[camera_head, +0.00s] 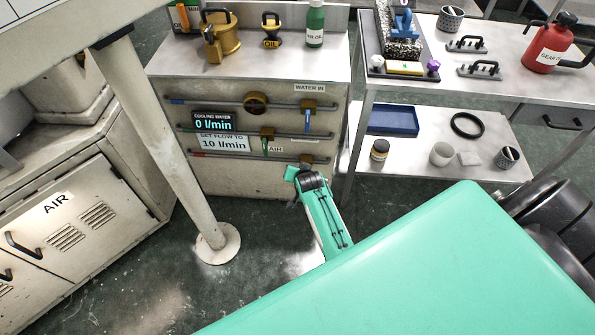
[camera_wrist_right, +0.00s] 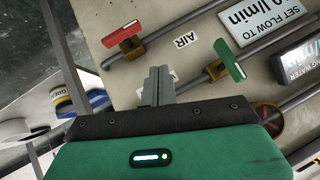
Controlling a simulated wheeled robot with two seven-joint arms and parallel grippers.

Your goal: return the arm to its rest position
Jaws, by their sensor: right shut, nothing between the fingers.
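My right arm (camera_head: 323,215) reaches forward, its wrist end just in front of the lower part of the valve panel (camera_head: 235,178). In the right wrist view, my right gripper (camera_wrist_right: 158,84) is shut and empty. Its fingers point toward the panel, near the AIR label and between a red valve handle (camera_wrist_right: 126,31) and a green valve handle (camera_wrist_right: 230,59). I cannot tell exactly how far the fingertips are from the panel. In the head view, the fingers are too small to make out. My left gripper is not in view.
The panel's display (camera_head: 213,122) reads 0 l/min above a sign (camera_head: 222,142) saying SET FLOW TO 10 l/min. A two-level table (camera_head: 450,88) stands to the right. A white post (camera_head: 165,150) and an AIR cabinet (camera_head: 75,235) stand left. Floor shows between post and arm.

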